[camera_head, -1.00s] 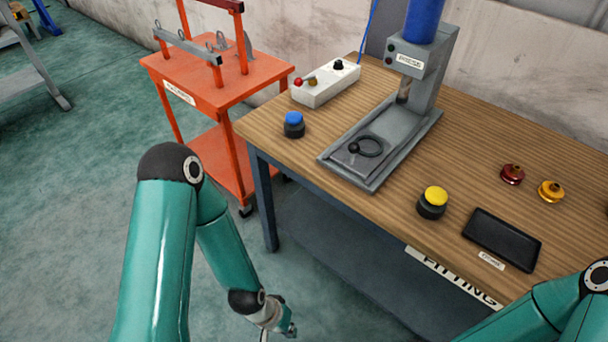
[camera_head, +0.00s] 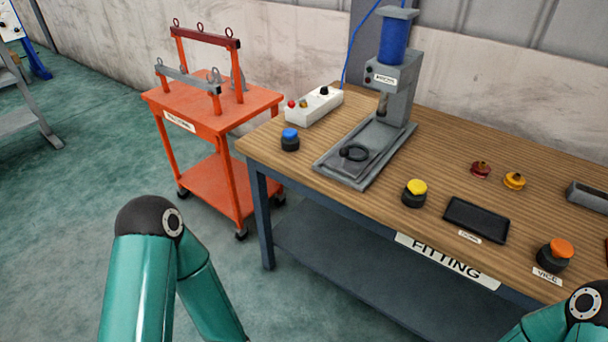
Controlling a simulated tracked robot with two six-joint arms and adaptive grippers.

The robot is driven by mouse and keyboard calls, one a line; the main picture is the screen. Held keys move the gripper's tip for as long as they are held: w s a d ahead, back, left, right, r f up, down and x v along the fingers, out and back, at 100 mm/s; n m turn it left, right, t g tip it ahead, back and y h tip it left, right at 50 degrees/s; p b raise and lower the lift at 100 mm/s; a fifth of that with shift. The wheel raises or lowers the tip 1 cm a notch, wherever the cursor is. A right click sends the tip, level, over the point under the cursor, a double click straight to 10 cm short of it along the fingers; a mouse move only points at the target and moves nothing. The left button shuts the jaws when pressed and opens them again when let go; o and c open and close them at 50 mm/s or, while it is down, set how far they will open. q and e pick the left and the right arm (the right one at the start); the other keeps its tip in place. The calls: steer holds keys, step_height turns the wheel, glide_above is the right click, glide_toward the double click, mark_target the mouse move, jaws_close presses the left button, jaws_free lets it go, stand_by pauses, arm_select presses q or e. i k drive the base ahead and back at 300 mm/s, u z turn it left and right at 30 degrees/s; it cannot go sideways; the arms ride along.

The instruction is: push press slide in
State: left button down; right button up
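The press (camera_head: 394,78) stands at the back of the wooden bench, with a grey body and a blue cylinder on top. Its slide (camera_head: 341,169) is at the front end of the grey track (camera_head: 384,151), out from under the ram. A dark ring with a knob (camera_head: 354,152) is on the slide. My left arm comes in at the lower left, and its gripper is below the picture. My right arm shows only at the lower right corner, and its gripper is out of the picture.
A blue button (camera_head: 290,135) and a yellow button (camera_head: 416,188) flank the press on the bench (camera_head: 300,162). A white control box (camera_head: 314,106) is behind. A black tray (camera_head: 476,220), red and yellow parts and an orange button (camera_head: 561,249) are right. An orange cart (camera_head: 222,117) stands left.

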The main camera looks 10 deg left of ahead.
mark_target(352, 158)
steer(key=z, duration=0.15)
steer(key=i, duration=0.9)
steer(key=u, duration=0.2)
steer(key=k, duration=0.85)
steer(key=z, duration=0.2)
steer(key=i, duration=0.85)
steer(key=u, duration=0.05)
